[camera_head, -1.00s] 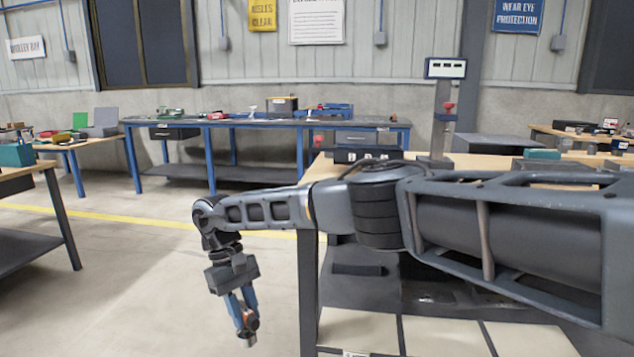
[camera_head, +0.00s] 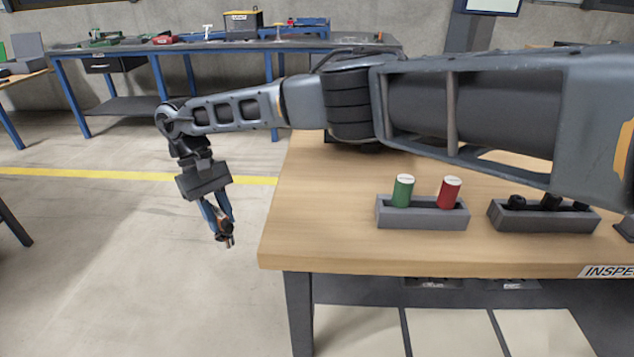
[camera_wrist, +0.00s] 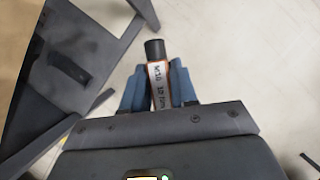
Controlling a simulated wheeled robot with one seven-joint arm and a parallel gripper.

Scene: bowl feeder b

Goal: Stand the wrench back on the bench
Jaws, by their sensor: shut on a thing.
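My gripper (camera_head: 224,240) is shut on the wrench, to the left of the wooden bench and over the open floor. In the wrist view the wrench (camera_wrist: 158,75) sits between the two blue fingers. It shows a dark round end and an orange-edged label with small lettering. In the head view only a small dark and orange part of it shows at the fingertips. The bench (camera_head: 330,235) has a light wooden top, and its left edge is to the right of my gripper, apart from it.
On the bench a grey holder (camera_head: 420,215) carries a green cylinder (camera_head: 403,190) and a red cylinder (camera_head: 449,192). A second grey holder (camera_head: 540,222) with dark pieces stands to its right. The bench top's front left is clear. A blue-framed bench (camera_head: 215,47) stands behind.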

